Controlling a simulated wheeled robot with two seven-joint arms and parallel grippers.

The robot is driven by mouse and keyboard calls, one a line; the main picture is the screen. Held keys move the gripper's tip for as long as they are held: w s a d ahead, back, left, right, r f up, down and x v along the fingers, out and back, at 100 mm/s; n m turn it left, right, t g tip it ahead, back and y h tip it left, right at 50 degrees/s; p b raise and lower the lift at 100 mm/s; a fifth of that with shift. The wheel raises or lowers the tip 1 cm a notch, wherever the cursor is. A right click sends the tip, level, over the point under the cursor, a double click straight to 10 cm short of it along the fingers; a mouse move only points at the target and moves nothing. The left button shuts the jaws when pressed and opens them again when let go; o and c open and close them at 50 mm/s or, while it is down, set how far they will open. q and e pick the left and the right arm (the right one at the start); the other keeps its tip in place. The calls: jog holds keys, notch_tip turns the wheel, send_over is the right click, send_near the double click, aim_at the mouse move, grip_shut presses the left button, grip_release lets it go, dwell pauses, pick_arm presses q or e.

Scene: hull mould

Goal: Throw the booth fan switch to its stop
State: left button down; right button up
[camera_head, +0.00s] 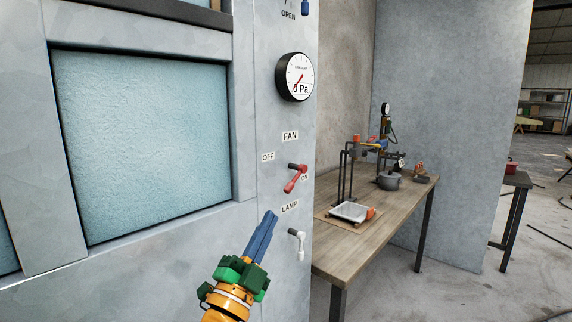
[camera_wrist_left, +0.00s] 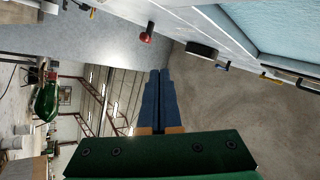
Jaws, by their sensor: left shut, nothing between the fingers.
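In the left wrist view a red knob (camera_wrist_left: 147,34), which looks like this lever's end, stands off the panel beyond the fingertips. My left gripper (camera_head: 271,214) has its blue fingers shut and empty, below and left of the lever, apart from it in the picture. The fingers (camera_wrist_left: 160,73) also show closed together in the left wrist view. My right gripper is not in view.
A white lamp lever (camera_head: 298,240) is just below the fan switch, right of my fingers. A pressure gauge (camera_head: 294,77) sticks out above. A booth window (camera_head: 145,140) is at left. A wooden table (camera_head: 405,205) with equipment stands at right.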

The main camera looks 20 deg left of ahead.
pick_arm(q)
jog(key=s+d+r+h, duration=0.1)
jog(key=s+d+h, duration=0.1)
jog(key=g+p, duration=0.1)
jog(key=p, duration=0.3)
send_near(296, 178)
jog(key=w+d+r, duration=0.2)
jog(key=d+r, duration=0.2)
jog(key=a, duration=0.1)
jog(key=w+a+f, duration=0.1)
jog(key=a, duration=0.1)
jog(key=shift+w+f+n, duration=0.35)
jog(key=shift+w+n, duration=0.05)
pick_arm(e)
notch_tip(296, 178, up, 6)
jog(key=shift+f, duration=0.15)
pick_arm(q)
jog(key=shift+d, duration=0.1)
